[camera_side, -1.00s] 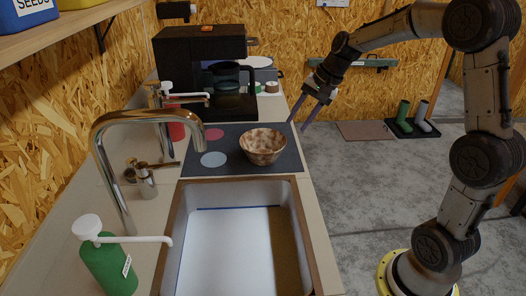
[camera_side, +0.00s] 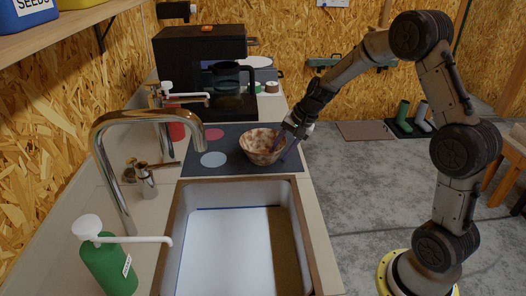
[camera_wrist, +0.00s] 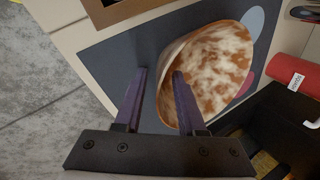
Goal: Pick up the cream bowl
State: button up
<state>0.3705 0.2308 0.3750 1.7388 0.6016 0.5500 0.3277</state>
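The cream bowl (camera_side: 259,147), mottled with brown, stands upright on the dark mat (camera_side: 216,137) on the counter. It fills the upper middle of the wrist view (camera_wrist: 218,62), its inside showing empty. My gripper (camera_side: 280,150) is at the bowl's right side in the side view. Its two purple fingers are apart and straddle the rim; in the wrist view (camera_wrist: 158,73) one finger lies over the inside and the other outside the wall. I cannot tell whether either finger touches the bowl.
A sink (camera_side: 180,245) with a wooden rim lies in front of the mat, with a tall metal tap (camera_side: 100,150) at left. Flat pink (camera_side: 214,134) and light blue (camera_side: 213,159) discs lie left of the bowl. A dark coffee machine (camera_side: 200,75) stands behind.

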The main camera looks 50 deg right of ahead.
grip_shut()
jog(key=shift+r, duration=0.1)
dwell(1.3)
